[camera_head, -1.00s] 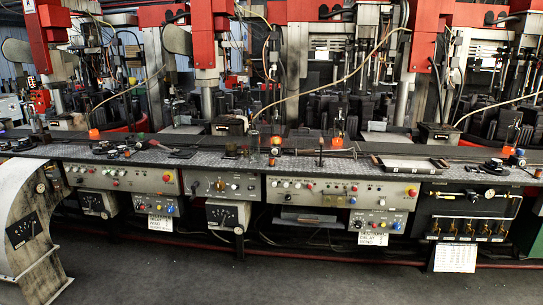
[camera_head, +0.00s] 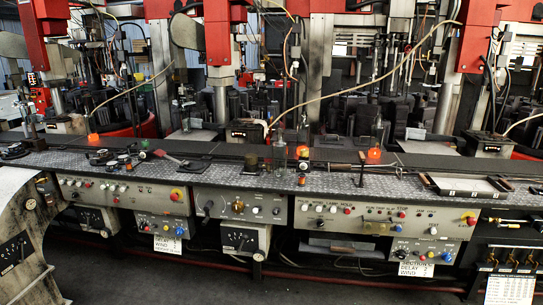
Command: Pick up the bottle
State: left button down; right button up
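A clear, glass-like upright shape (camera_head: 279,156), which may be the bottle, stands on the long metal bench (camera_head: 330,180) near the middle. It is small and see-through, so I cannot tell its exact form. A second faint clear upright shape (camera_head: 378,130) shows above an orange glowing piece (camera_head: 375,153) further right. I cannot tell which of these is the bottle. Neither of my grippers shows in this view.
Tools and small parts (camera_head: 118,160) lie on the bench at left. A shallow tray (camera_head: 466,186) sits at right. Control panels (camera_head: 380,217) line the bench front, with red-and-grey machines behind. The dark floor (camera_head: 180,280) in front is clear.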

aim_at(279, 148)
jog(key=i+j, duration=0.15)
jog(key=i, duration=0.25)
jog(key=i+j, duration=0.2)
jog(key=i, duration=0.2)
jog(key=i+j, duration=0.15)
jog(key=i, duration=0.25)
